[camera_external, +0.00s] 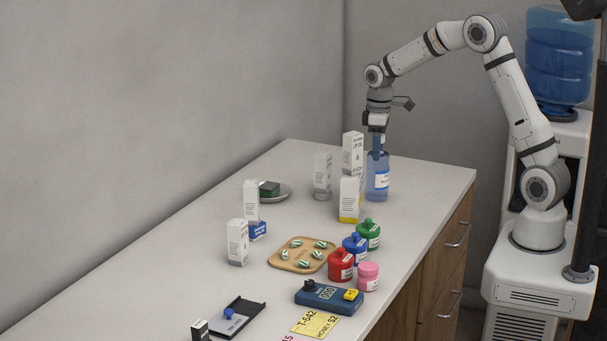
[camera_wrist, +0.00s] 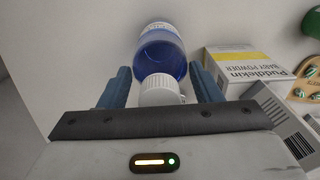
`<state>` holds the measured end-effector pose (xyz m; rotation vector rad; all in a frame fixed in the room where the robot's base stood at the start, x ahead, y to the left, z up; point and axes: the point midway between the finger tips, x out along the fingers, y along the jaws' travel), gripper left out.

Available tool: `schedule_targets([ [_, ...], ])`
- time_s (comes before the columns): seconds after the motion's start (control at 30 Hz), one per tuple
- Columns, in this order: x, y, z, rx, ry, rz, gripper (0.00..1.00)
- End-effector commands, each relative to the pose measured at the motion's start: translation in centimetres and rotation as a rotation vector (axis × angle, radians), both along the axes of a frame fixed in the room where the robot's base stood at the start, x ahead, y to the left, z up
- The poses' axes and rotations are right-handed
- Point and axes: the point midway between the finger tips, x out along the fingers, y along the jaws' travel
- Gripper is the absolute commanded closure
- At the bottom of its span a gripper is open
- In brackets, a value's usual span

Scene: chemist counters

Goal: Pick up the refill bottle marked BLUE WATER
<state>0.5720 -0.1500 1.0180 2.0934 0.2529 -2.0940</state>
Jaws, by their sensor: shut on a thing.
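The refill bottle (camera_external: 377,183), clear with blue liquid and a white label too small to read, stands upright near the far end of the counter. My gripper (camera_external: 377,146) comes down on it from above and is shut on its upper part. In the wrist view the bottle (camera_wrist: 162,52) shows its white cap (camera_wrist: 158,90) between my two blue-grey fingers (camera_wrist: 160,88). The exact contact of the fingers is hard to see there. I cannot tell that the bottle is off the counter.
Several coloured jars (camera_external: 341,265), a wooden tray (camera_external: 275,262) of capsules and a blue device (camera_external: 325,299) lie nearer. The counter's right edge is close to the bottle.

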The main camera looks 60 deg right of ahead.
Motion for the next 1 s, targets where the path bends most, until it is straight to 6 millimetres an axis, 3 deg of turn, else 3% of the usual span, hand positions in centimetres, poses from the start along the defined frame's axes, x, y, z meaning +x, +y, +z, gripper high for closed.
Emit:
schedule_targets([
  [0.37, 0.0, 0.0, 0.0, 0.000, -0.001, 0.000, 1.00],
  [0.67, 0.1, 0.0, 0.3, 0.000, -0.002, 0.000, 1.00],
  [0.77, 0.1, 0.0, 1.1, -0.002, -0.006, 0.000, 1.00],
  [1.0, 0.1, 0.0, 5.5, -0.002, -0.007, 0.000, 1.00],
])
